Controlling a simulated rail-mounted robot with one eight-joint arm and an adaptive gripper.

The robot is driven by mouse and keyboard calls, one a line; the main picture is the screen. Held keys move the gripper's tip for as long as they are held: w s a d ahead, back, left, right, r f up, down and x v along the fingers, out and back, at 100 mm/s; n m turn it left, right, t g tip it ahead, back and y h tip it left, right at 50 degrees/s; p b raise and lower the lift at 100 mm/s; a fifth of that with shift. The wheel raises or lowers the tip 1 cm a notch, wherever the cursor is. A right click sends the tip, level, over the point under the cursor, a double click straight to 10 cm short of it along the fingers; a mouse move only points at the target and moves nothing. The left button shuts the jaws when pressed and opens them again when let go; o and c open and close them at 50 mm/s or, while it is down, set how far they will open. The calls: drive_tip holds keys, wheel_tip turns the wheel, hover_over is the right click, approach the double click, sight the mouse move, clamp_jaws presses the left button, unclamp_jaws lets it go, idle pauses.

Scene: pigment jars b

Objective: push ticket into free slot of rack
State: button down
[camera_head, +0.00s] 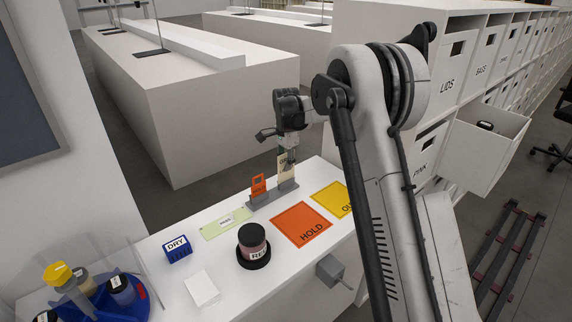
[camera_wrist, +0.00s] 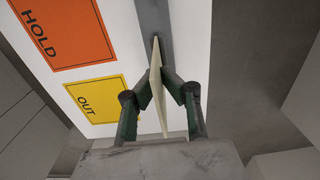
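A cream ticket (camera_head: 284,170) with dark print is upright between the fingers of my gripper (camera_head: 290,157). In the wrist view the ticket (camera_wrist: 156,75) shows nearly edge-on, with the fingertips of my gripper (camera_wrist: 155,84) closed on both sides of it. The grey rack (camera_head: 263,199) is a low bar on the white counter. An orange ticket (camera_head: 258,187) stands in its left part. The cream ticket's lower edge is at the rack's right part; I cannot tell how deep it sits. The rack also shows in the wrist view (camera_wrist: 151,15).
An orange HOLD mat (camera_head: 300,222) and yellow OUT mat (camera_head: 334,197) lie right of the rack. A pale green card (camera_head: 224,224), a dark-lidded jar (camera_head: 252,240), a blue DRY block (camera_head: 178,250) and white cards (camera_head: 202,288) lie nearer. An open drawer (camera_head: 480,145) juts out at right.

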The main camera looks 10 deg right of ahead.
drive_tip(key=shift+f+b, duration=0.9)
drive_tip(key=shift+f, duration=0.5)
drive_tip(key=c, duration=1.8)
unclamp_jaws()
drive_tip(key=shift+c, duration=0.2)
drive_tip(key=shift+r, duration=0.2)
drive_tip(key=shift+r+p, duration=1)
drive_tip(key=shift+r, duration=1.85)
